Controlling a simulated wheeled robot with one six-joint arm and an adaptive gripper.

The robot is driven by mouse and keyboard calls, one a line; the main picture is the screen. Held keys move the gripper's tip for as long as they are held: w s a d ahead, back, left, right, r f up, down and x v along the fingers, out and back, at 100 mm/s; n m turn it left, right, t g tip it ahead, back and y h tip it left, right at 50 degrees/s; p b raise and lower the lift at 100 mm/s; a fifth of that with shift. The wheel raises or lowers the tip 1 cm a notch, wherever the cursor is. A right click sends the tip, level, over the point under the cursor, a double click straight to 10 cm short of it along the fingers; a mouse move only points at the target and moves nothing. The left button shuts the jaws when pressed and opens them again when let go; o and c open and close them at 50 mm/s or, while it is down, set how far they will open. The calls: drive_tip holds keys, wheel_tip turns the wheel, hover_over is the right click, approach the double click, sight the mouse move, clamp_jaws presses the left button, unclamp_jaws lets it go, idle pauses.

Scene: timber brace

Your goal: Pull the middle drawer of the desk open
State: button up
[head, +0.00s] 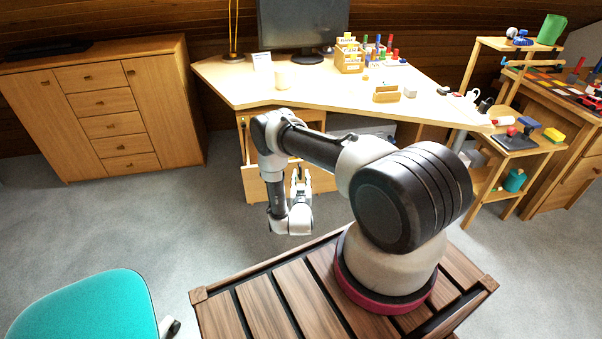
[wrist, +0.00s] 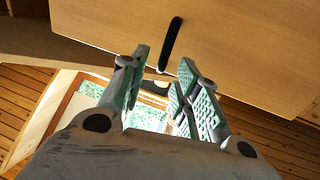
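The desk (head: 330,92) stands at the back, with a wooden drawer front (head: 254,186) low beneath its left part. My arm hides much of the drawer area in the head view. In the wrist view a plain wooden drawer front (wrist: 240,45) fills the top, with a dark bar handle (wrist: 172,42) on it. I cannot tell for certain which drawer this is or whether it is pulled out. My gripper (head: 301,176) is near the drawer fronts. In the wrist view my gripper (wrist: 162,72) is open, the handle's lower end showing between its fingertips; contact is unclear.
A teal chair (head: 85,308) stands at the front left. A wooden cabinet (head: 110,105) stands at the left wall. A shelf stand (head: 515,150) with small items is right of the desk. Grey carpet (head: 190,220) is clear between chair and desk.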

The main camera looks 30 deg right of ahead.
drive_tip(key=v, duration=0.7)
drive_tip(key=shift+s, duration=0.15)
drive_tip(key=shift+d, duration=0.1)
